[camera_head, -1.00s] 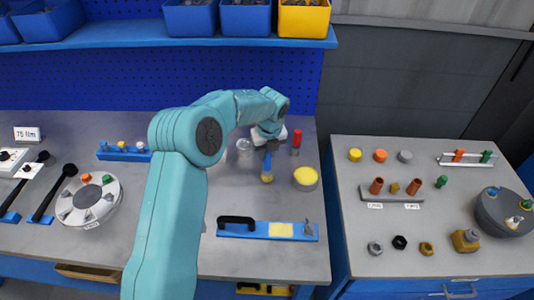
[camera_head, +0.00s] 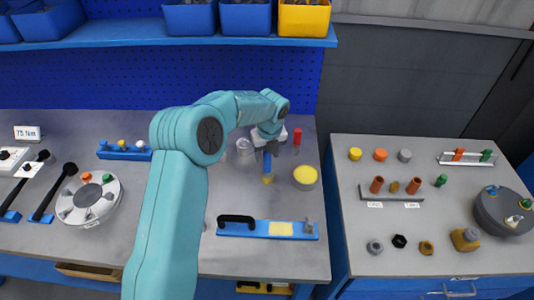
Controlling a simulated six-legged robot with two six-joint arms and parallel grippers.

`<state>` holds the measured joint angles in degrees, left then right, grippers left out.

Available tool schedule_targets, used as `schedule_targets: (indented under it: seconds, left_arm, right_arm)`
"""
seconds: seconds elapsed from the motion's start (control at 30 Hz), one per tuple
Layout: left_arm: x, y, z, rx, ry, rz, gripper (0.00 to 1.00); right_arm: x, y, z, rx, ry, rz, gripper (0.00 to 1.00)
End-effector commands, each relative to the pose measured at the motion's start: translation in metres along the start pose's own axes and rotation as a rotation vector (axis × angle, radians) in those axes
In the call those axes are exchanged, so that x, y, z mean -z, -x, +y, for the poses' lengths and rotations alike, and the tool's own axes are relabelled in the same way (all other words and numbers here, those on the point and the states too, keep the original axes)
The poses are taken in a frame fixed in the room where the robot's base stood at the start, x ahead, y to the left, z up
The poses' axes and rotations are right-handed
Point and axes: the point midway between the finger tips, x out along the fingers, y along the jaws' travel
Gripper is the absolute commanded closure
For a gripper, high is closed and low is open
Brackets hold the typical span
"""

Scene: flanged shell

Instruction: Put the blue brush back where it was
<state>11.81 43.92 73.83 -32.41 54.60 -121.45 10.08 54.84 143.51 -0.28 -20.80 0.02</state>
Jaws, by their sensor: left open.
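The blue brush (camera_head: 267,163) is on the left bench, upright or nearly so, with a yellow part (camera_head: 267,180) at its lower end. My left gripper (camera_head: 268,150) is at the top of the brush's blue handle, coming from behind it. Its jaws are open; whether they are around the handle or just above it is too small to tell. The gripper partly hides the top of the handle. My right gripper is not in view.
A round tub with a yellow top (camera_head: 305,176) is just right of the brush. A red cylinder (camera_head: 297,136) and a clear jar (camera_head: 244,146) stand nearby. A blue tray (camera_head: 230,231) with a black handle lies in front. A second bench (camera_head: 400,240) is to the right.

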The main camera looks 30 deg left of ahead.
Motion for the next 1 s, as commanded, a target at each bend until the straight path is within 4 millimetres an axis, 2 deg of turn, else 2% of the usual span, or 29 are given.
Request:
schedule_targets:
  seconds: [0.3,0.5,0.67,1.0]
  left_arm:
    - [-0.001,0.070,-0.001,0.005,0.000,-0.005,0.49]
    - [-0.001,0.104,-0.001,0.004,0.000,-0.003,0.49]
    - [0.000,0.114,0.000,0.001,-0.001,-0.001,0.49]
    - [0.000,0.115,0.000,0.001,0.000,-0.001,0.49]
  right_arm:
    - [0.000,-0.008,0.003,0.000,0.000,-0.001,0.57]
    - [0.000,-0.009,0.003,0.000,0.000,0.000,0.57]
    - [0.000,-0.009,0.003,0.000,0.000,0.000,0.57]
    - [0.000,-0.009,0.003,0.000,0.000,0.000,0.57]
